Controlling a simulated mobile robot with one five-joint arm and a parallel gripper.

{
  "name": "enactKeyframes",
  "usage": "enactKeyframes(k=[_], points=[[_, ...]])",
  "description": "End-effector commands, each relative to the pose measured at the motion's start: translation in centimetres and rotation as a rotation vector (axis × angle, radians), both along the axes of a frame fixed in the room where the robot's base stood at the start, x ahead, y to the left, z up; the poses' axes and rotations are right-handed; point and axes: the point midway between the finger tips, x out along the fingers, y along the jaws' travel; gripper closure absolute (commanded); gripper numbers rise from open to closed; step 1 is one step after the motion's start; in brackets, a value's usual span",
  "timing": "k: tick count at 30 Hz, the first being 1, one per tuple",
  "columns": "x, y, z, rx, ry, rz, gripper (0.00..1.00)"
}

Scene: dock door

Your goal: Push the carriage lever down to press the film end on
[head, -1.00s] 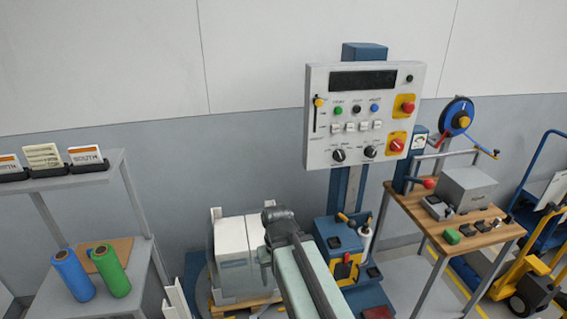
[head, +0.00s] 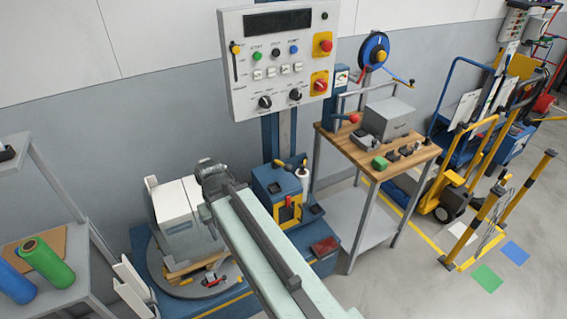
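The wrapper's blue film carriage (head: 267,181) stands at the foot of the mast, right of my arm's end. A small lever with a yellow knob (head: 278,163) sits on its top; its exact tilt is too small to tell. An upright white film roll (head: 303,178) is at the carriage's right side. A loose film end cannot be made out. My gripper (head: 211,172) is at the far end of my pale green arm, in front of the white boxes and left of the carriage, apart from the lever in the picture. Its fingers are not clearly visible.
White boxes (head: 183,213) stand on a pallet on the turntable (head: 185,286). A control panel (head: 280,60) hangs above the carriage. A wooden-topped bench (head: 345,148) stands to the right, a grey shelf (head: 85,270) to the left. Open floor lies at the lower right.

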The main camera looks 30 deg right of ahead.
Motion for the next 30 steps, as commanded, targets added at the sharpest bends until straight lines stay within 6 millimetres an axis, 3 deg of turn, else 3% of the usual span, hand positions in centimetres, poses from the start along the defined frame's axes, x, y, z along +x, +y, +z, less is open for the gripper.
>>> enactKeyframes(k=[1, 4, 5, 30], points=[[0.00, 0.00, 0.00, 0.000, 0.000, 0.000, 0.69], [0.00, 0.00, 0.00, 0.000, 0.000, 0.000, 0.96], [0.00, 0.00, 0.00, 0.000, 0.000, 0.000, 1.00], [0.00, 0.00, 0.00, 0.000, 0.000, 0.000, 1.00]])
